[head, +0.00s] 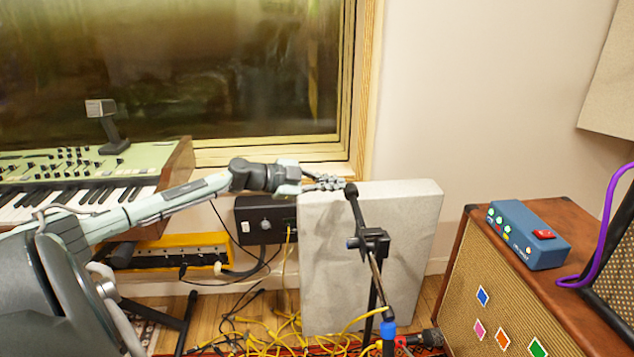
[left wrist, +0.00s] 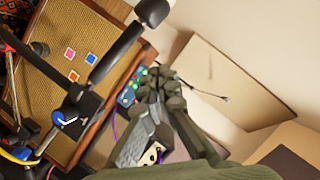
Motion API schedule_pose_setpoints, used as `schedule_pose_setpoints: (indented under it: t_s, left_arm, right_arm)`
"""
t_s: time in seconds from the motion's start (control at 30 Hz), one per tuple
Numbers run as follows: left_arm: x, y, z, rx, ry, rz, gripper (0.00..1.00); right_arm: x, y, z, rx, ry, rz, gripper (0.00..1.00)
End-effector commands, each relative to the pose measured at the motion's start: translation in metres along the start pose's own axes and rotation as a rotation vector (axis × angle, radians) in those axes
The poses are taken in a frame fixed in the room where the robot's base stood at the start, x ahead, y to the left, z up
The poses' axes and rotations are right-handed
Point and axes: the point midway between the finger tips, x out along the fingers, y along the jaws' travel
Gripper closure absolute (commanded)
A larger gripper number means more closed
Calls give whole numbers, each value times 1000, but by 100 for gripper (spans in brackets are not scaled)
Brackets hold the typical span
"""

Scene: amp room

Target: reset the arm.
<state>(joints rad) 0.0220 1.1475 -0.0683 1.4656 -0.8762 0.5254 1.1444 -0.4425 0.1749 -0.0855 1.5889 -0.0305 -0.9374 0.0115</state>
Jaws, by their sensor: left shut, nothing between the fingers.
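My left arm reaches across from the left in the head view, over the keyboard's right end. My left gripper (head: 322,183) is shut and empty, at the top left edge of a grey panel (head: 408,240), just left of the tip of a black microphone stand (head: 372,242). I cannot tell whether it touches the panel. In the left wrist view my gripper (left wrist: 158,85) shows dark, with its fingers close together. My right gripper is not in view.
A green keyboard synthesizer (head: 60,180) stands at left. A brown amplifier (head: 505,290) with a blue pedal (head: 530,234) on top stands at right; the pedal also shows in the left wrist view (left wrist: 128,95). Yellow cables (head: 285,335) tangle on the floor. A window (head: 170,70) fills the back left.

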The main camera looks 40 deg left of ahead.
Motion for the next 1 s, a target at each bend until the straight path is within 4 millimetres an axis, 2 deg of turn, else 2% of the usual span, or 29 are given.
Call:
schedule_pose_setpoints:
  t_s: [0.1, 0.33, 0.5, 0.8, 0.87, 0.93, 1.0]
  left_arm:
    - [-18, 1, 1, 0, -2, 2, 100]
    - [-40, 0, 0, -1, 0, 1, 100]
    - [-48, -1, -1, 1, 1, -1, 100]
    - [-49, -1, 0, -1, 2, -5, 100]
    - [-48, 4, 5, -15, -3, -24, 100]
    - [-45, 14, 21, -52, -21, -83, 100]
    - [-42, 36, 50, -114, -69, -175, 100]
  right_arm:
    - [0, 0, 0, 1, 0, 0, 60]
    - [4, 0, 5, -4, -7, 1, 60]
    - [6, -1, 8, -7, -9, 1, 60]
    - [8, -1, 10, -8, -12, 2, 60]
    - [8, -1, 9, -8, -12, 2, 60]
    - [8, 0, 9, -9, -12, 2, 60]
    - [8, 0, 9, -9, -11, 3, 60]
